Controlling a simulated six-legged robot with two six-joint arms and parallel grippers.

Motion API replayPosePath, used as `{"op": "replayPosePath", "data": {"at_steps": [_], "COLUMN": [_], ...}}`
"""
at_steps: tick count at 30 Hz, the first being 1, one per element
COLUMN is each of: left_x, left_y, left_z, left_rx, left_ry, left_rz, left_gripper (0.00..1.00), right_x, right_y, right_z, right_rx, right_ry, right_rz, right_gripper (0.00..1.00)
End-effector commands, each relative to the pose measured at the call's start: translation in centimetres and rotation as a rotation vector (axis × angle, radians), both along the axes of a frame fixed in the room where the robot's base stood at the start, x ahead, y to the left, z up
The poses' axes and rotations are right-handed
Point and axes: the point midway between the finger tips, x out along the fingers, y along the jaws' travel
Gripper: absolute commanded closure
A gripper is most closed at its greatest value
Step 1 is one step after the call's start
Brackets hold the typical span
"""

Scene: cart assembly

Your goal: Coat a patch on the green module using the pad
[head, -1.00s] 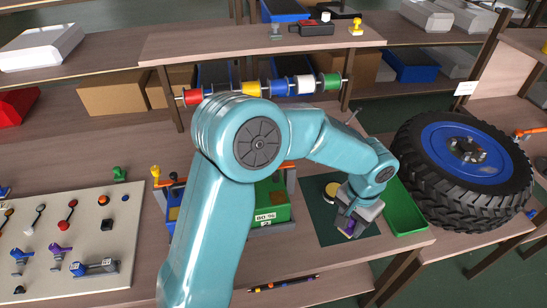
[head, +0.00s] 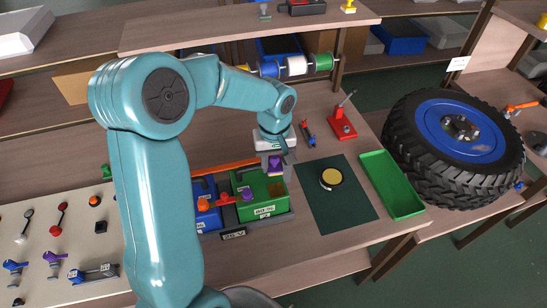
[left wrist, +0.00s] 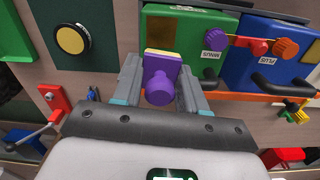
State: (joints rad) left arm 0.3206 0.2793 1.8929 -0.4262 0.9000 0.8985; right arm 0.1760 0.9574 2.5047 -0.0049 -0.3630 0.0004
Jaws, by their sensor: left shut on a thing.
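My left gripper (head: 275,157) is shut on a pad with a purple handle (head: 275,164). In the left wrist view, the purple pad (left wrist: 160,88) sits between the two fingers (left wrist: 160,85), with a yellowish edge at its far side. The green module (head: 250,183) lies below the gripper, beside the blue module (head: 206,214). In the left wrist view, the green module (left wrist: 196,62) is beyond the pad and carries a brown square patch (left wrist: 161,26). I cannot tell if the pad touches the module. My right gripper is not in view.
A round dish with a yellow top (head: 331,178) stands on a dark green mat (head: 350,212). A green tray (head: 393,188) lies right of it, then a large tyre (head: 415,165). A red tool stand (head: 341,126) is behind the mat. A red-and-purple link (head: 228,198) spans the modules.

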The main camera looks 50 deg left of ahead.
Motion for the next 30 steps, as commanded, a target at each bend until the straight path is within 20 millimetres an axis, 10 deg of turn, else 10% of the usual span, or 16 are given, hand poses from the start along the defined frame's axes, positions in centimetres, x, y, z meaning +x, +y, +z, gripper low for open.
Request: {"op": "replayPosePath", "data": {"at_steps": [30], "left_x": [-0.3], "left_y": [-0.9], "left_z": [-6.9], "left_rx": [0.001], "left_ry": [0.001], "left_rz": [0.008], "left_gripper": [0.87], "right_x": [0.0], "right_y": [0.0], "right_z": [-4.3], "right_rx": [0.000], "right_ry": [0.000], "right_rz": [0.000], "right_gripper": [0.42]}}
